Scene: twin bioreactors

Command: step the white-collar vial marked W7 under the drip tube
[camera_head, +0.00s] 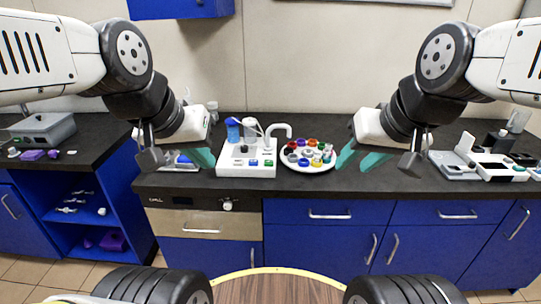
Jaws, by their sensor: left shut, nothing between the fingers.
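A round white tray (290,165) on the black counter holds several small vials with coloured collars. A pale collar (307,154) shows near its middle, but no W7 mark can be read at this size. A white bioreactor unit (232,170) stands just left of the tray. My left gripper (203,157) is left of the unit, shut and empty. My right gripper (359,158) is right of the tray, its teal fingers apart with nothing visible between them.
A blue-capped bottle (233,130) stands at the back of the unit. White instruments (485,165) sit on the counter at the right. A grey device (42,130) is on the left counter. The counter's front strip below the tray is clear. A round wooden table edge (278,288) is nearest me.

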